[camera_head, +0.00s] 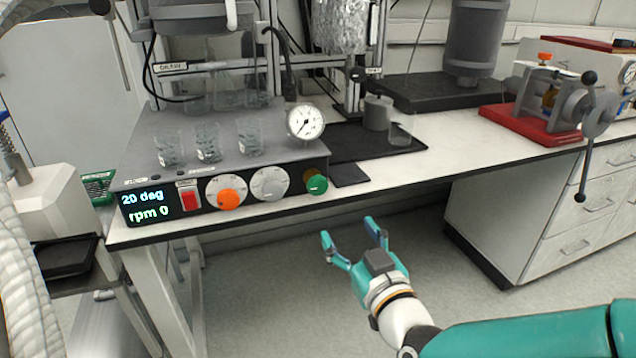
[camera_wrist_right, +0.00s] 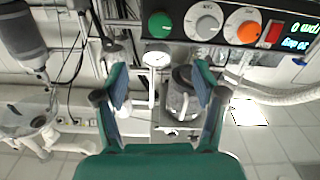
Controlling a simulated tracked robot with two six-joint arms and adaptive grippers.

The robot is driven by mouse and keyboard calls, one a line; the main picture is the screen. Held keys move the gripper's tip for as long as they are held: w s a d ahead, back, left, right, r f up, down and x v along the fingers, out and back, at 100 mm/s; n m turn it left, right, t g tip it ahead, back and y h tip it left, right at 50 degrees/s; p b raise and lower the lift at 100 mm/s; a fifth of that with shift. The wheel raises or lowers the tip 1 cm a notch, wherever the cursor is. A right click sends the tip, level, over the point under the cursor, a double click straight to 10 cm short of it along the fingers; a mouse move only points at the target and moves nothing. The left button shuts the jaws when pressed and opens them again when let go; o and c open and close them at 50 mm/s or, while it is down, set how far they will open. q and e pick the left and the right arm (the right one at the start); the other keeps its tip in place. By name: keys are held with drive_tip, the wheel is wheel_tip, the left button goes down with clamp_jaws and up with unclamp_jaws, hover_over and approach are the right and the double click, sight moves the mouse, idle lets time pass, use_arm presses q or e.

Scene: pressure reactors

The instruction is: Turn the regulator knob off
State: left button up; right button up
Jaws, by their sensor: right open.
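A control unit (camera_head: 232,174) on the bench has a black front panel with an orange knob (camera_head: 229,199), a grey knob (camera_head: 270,183) and a green knob (camera_head: 317,184). I cannot tell which is the regulator knob. A red switch (camera_head: 189,198) and a display reading "20 deg" and "rpm 0" are left of them. My right gripper (camera_head: 349,235) is open and empty, in front of and below the bench edge, apart from the knobs. In the right wrist view, the green (camera_wrist_right: 160,25), grey (camera_wrist_right: 203,22) and orange (camera_wrist_right: 243,25) knobs appear beyond its open fingers. My left gripper is not in view.
Glass beakers (camera_head: 207,141) stand on the unit, and a pressure gauge (camera_head: 305,122) is at its right corner. A red-based device with a lever (camera_head: 583,144) is on the right. The space before the panel, above the floor, is clear.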

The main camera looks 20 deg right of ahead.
sight(319, 188)
drive_tip(key=w+p, duration=0.1)
drive_tip(key=w, duration=0.4)
drive_tip(key=w+p, duration=0.1)
drive_tip(key=w, duration=0.5)
drive_tip(key=w+p, duration=0.2)
drive_tip(key=w, duration=0.3)
drive_tip(key=shift+w+a, duration=0.2)
drive_tip(key=shift+a, duration=0.1)
drive_tip(key=c, duration=1.1)
drive_tip(key=shift+f+n+b, duration=0.25)
drive_tip(key=shift+n+b, duration=0.05)
drive_tip(key=shift+b, duration=0.4)
drive_tip(key=shift+c, duration=0.2)
drive_tip(key=shift+r, duration=0.15)
